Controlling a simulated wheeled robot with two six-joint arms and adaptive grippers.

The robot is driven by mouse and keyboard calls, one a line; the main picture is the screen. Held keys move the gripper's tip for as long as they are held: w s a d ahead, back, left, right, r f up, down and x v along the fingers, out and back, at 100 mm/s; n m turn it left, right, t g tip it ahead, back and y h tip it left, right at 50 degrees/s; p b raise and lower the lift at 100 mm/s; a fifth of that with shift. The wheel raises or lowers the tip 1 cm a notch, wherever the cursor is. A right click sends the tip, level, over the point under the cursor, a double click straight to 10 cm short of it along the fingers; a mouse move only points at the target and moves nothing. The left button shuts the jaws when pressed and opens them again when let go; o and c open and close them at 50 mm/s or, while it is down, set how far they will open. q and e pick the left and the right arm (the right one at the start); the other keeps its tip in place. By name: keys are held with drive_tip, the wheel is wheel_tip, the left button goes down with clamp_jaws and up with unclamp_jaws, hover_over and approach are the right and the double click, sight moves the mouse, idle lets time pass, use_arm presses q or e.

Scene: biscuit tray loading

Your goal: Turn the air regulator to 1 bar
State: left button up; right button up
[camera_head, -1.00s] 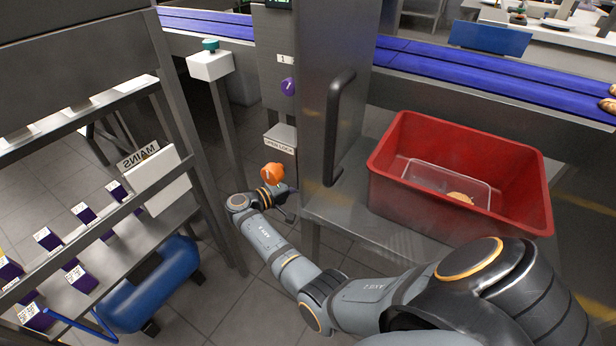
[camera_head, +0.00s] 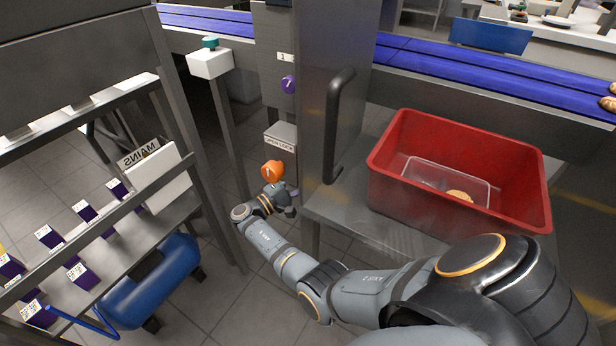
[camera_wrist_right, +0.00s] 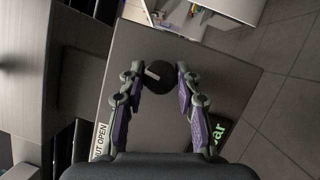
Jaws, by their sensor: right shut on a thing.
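In the right wrist view a round dark knob (camera_wrist_right: 160,80) with a white pointer mark sits on a grey panel (camera_wrist_right: 220,75). My right gripper (camera_wrist_right: 158,74) has its two fingers around the knob, shut on its sides. The mark points to the upper left. Green lettering reading "bar" (camera_wrist_right: 220,134) shows partly beside the right finger; any number is hidden. In the head view my right gripper (camera_head: 284,198) is by the machine's lower front, just below an orange knob (camera_head: 272,171). The dark knob cannot be made out there. My left gripper is not in view.
A purple knob (camera_head: 289,85) and an "open lock" label (camera_head: 280,142) are higher on the machine. A door handle (camera_head: 338,125) stands right of them. A red crate (camera_head: 385,195) is at the right, a shelf rack (camera_head: 185,130) at the left.

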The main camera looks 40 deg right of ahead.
drive_tip(key=shift+w, duration=0.1)
drive_tip(key=o, duration=1.2)
drive_tip(key=shift+c, duration=0.2)
drive_tip(key=a+f, duration=0.1)
drive_tip(key=a, duration=1.1)
drive_tip(key=shift+f, duration=0.3)
